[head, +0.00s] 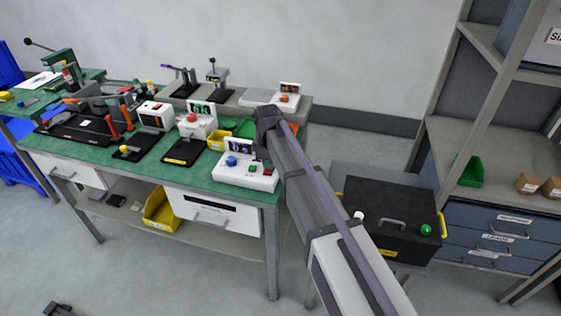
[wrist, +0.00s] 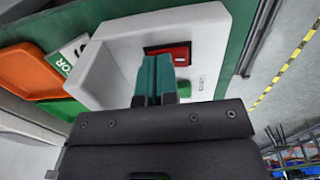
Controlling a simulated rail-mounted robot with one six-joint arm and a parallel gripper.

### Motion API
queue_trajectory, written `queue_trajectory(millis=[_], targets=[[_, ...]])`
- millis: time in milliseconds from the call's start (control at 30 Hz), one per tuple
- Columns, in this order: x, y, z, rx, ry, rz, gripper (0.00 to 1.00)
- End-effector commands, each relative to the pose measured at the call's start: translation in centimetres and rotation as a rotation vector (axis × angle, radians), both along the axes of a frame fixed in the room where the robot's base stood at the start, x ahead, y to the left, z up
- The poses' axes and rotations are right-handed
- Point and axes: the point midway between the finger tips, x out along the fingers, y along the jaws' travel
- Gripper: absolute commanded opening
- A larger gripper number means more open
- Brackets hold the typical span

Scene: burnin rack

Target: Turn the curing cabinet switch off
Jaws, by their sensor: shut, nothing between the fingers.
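In the wrist view, a red rocker switch (wrist: 180,54) sits in a dark recess on the face of a white housing (wrist: 210,25). My gripper (wrist: 156,62) is shut and empty, its teal fingertips together just beside the switch. Whether they touch it I cannot tell. A small mark on the housing near the switch is too blurred to read. In the head view, my arm reaches over the right end of the green bench and hides the fingertips. I cannot tell from the frames which way the rocker is set.
In the wrist view, an orange bin (wrist: 35,70) and a partly hidden sign (wrist: 68,55) lie close by. In the head view, a white control box (head: 235,178) stands on the green bench (head: 190,178). A black case (head: 375,220) stands to the right of my arm.

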Motion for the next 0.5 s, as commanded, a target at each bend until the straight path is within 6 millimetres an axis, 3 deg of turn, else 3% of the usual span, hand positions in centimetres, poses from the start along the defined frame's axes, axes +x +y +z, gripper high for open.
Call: queue_trajectory(millis=[500], targets=[[-1.03, -0.54, -0.46, -0.011, 0.002, -0.006, 0.0]])
